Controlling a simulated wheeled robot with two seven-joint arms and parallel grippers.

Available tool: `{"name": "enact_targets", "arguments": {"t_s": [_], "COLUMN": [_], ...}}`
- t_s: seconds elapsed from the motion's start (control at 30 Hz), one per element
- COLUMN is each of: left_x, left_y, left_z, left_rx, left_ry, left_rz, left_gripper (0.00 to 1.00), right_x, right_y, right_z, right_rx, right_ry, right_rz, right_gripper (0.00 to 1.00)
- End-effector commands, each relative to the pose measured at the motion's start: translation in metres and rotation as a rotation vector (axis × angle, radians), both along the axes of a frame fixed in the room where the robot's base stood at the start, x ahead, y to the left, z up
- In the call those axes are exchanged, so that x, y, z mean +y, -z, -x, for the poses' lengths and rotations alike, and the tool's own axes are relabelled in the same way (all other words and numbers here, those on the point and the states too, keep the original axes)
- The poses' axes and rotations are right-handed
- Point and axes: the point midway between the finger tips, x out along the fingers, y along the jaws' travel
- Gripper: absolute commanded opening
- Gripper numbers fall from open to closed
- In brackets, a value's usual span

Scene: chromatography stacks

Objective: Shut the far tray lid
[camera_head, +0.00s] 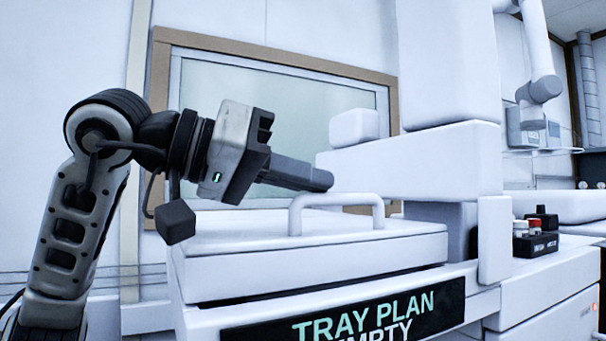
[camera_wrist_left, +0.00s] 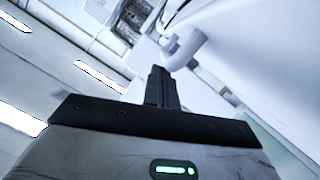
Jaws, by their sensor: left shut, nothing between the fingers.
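A white tray lid (camera_head: 310,255) with a raised bar handle (camera_head: 336,199) lies nearly flat on a white instrument, above a black sign reading "TRAY PLAN EMPTY" (camera_head: 365,315). Whether it is fully seated, and whether it is the far one, I cannot tell. My left gripper (camera_head: 325,181) is shut and empty, its fingers pointing right. Their tips appear just above and behind the handle in the head view; contact is not clear. In the left wrist view the shut fingers (camera_wrist_left: 160,85) point toward a pale curved bar (camera_wrist_left: 185,48), likely the handle. My right gripper is out of view.
A white instrument column (camera_head: 448,60) with a projecting arm-like housing (camera_head: 420,165) stands behind and right of the lid. A small black rack with vials (camera_head: 535,240) sits at the right. A framed window (camera_head: 280,90) is behind.

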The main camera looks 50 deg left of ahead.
Motion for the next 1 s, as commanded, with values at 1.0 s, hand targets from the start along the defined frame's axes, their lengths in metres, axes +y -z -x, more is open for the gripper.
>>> {"name": "enact_targets", "arguments": {"t_s": [1.0], "left_x": [0.028], "left_y": [-0.058], "left_z": [0.070], "left_rx": [-0.002], "left_ry": [0.001], "left_rz": [0.001], "left_gripper": [0.00], "right_x": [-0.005], "right_y": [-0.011], "right_z": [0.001], "right_rx": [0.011], "right_ry": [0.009], "right_rz": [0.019], "right_gripper": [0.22]}}
